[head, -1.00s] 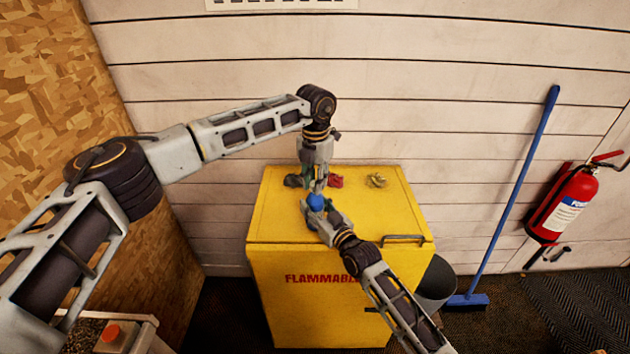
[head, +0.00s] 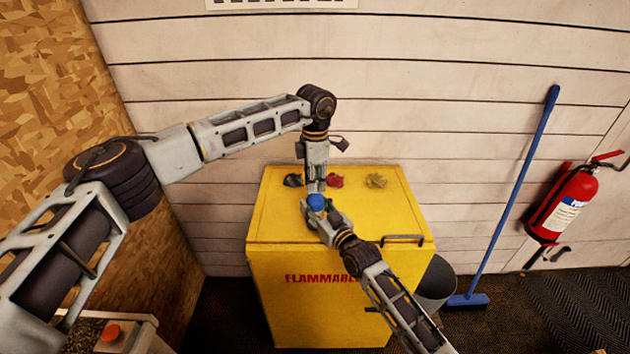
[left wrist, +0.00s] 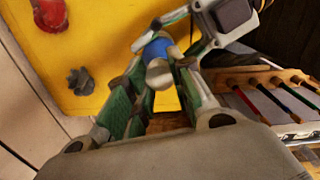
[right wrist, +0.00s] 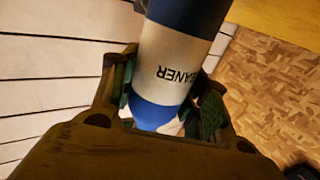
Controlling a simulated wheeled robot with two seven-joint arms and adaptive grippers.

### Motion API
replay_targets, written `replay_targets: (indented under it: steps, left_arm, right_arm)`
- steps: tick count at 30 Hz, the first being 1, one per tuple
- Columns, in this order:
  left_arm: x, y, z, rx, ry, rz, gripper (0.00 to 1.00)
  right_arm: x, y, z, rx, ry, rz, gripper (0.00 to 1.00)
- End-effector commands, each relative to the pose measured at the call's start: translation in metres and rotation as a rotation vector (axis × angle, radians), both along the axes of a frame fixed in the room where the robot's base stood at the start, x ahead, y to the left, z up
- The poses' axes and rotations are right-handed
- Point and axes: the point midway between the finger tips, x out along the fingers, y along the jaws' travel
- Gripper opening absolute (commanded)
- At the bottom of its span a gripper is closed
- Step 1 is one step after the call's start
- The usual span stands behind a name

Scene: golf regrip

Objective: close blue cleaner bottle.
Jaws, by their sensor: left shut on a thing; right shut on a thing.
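The blue and white cleaner bottle (head: 316,202) is held above the yellow cabinet. In the right wrist view its white label (right wrist: 172,62) reads upside down, between blue bands. My right gripper (head: 321,213) is shut around the bottle's body; its fingers show on both sides of it in the right wrist view (right wrist: 166,85). My left gripper (head: 315,188) points down from above. In the left wrist view (left wrist: 160,72) its fingers are shut on the whitish top (left wrist: 159,76) of the bottle, above the blue part (left wrist: 158,48). The fingers partly hide how top and bottle meet.
The yellow cabinet (head: 365,225) stands below both grippers. Dark (head: 293,180), red (head: 335,181) and yellowish (head: 376,181) crumpled things lie along its back. A grey bin (head: 437,283), blue broom (head: 512,195) and fire extinguisher (head: 563,205) are to the right.

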Motion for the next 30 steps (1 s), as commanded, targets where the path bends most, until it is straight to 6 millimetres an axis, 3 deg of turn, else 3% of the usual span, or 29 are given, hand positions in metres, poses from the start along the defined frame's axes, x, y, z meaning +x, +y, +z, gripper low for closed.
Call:
replay_targets:
  steps: [30]
  left_arm:
    - [0.0012,0.001,-0.0002,0.0,0.0,-0.81,0.0]
  right_arm:
    - [-0.0002,0.0,-0.0004,0.0,0.0,0.0,0.0]
